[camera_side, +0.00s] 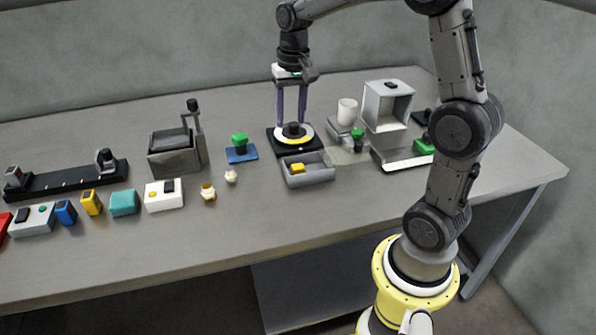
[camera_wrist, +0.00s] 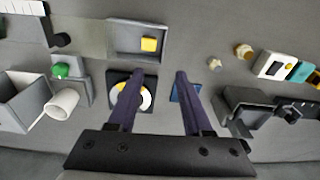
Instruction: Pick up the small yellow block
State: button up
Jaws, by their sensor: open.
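The small yellow block (camera_side: 297,168) lies inside a shallow grey tray (camera_side: 312,178) at the front of the reel station. In the wrist view the yellow block (camera_wrist: 149,44) sits toward the right side of the tray (camera_wrist: 123,42). My gripper (camera_side: 291,121) points down above the black plate with the yellow and white reel (camera_side: 306,131), behind the tray. In the wrist view my gripper (camera_wrist: 158,77) has its two purple fingers spread apart with nothing between them. The block is beyond the fingertips and apart from them.
A grey open box (camera_side: 388,103) and a white cup (camera_side: 347,111) stand right of the reel. A blue pad with a green knob (camera_side: 240,145) and a dark grey machine (camera_side: 174,152) are to the left. Small cream pieces (camera_side: 209,192) lie nearby. The table front is clear.

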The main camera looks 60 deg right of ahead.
notch_tip(320, 180, down, 4)
jog(key=d, duration=0.2)
send_over(298, 165)
jog(key=shift+m+g, duration=0.3)
jog(key=shift+g, duration=0.1)
jog(key=f, duration=0.7)
jog(key=shift+a+f, duration=0.2)
jog(key=shift+d+f, duration=0.15)
jog(key=shift+f, duration=2.65)
grip_shut()
